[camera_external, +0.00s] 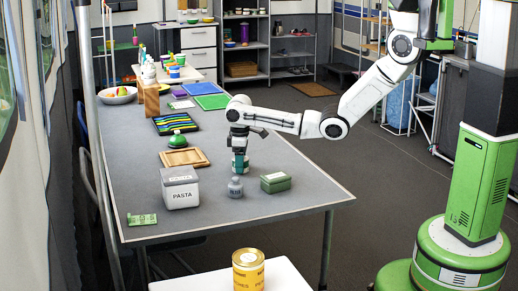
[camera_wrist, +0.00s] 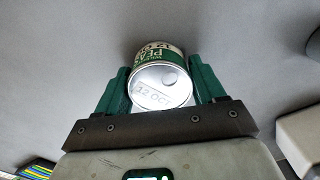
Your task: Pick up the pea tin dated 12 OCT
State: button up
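The pea tin (camera_wrist: 160,85) sits between the two green fingers of my gripper (camera_wrist: 161,82) in the wrist view. Its pale lid reads "12 OCT", and its green and white side shows "PEAS" and the same date. A finger lies against each side of the tin, with no clear gap. In the external view my gripper (camera_external: 239,158) points down at the grey table (camera_external: 300,190), and the tin (camera_external: 240,169) is partly hidden by the fingers. It is at or very close to the tabletop; I cannot tell if it touches.
A wooden tray (camera_external: 184,158) lies to the left. A yellow tin (camera_external: 248,270) stands on a white surface in front.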

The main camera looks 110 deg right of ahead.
jog(key=c, duration=0.7)
